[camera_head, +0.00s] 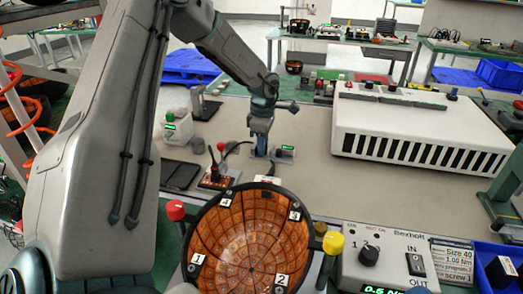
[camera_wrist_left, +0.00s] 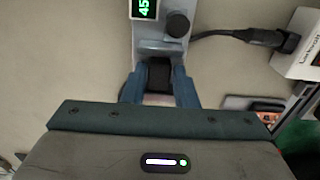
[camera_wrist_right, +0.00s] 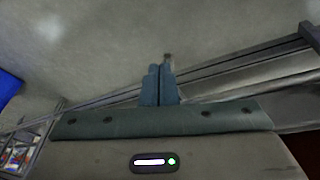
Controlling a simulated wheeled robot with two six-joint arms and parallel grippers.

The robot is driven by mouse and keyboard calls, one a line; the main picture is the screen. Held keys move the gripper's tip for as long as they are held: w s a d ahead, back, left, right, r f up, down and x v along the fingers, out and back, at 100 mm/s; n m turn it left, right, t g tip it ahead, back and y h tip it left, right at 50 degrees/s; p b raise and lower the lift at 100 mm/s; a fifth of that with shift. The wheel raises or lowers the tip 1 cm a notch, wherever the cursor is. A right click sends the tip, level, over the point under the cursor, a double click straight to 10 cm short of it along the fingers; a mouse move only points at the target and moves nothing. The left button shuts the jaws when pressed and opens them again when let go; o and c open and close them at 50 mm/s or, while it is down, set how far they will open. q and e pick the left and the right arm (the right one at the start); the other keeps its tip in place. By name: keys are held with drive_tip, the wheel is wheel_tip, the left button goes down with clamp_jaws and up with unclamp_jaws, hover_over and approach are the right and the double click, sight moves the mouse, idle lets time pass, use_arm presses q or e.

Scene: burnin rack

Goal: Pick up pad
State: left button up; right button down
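My left gripper (camera_head: 262,148) points down at the bench beside a small grey device with a green display (camera_head: 285,152). In the left wrist view its two fingers (camera_wrist_left: 160,88) stand apart, on either side of a dark block (camera_wrist_left: 159,75) next to the device's knob (camera_wrist_left: 178,24). A pale pinkish patch (camera_wrist_left: 158,99) shows between the fingers. I cannot tell whether the block or the patch is the pad, or whether the fingers press on it. My right gripper (camera_wrist_right: 160,85) is shut and empty; it is not visible in the head view.
A round orange-lined bowl (camera_head: 250,240) stands in front, beside a control box (camera_head: 385,262). A large white vented unit (camera_head: 420,130) fills the right of the bench. A red-knobbed device (camera_head: 217,178) and a dark flat tray (camera_head: 180,175) lie left of my gripper. A cable runs nearby.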

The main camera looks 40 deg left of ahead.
use_arm(q)
clamp_jaws()
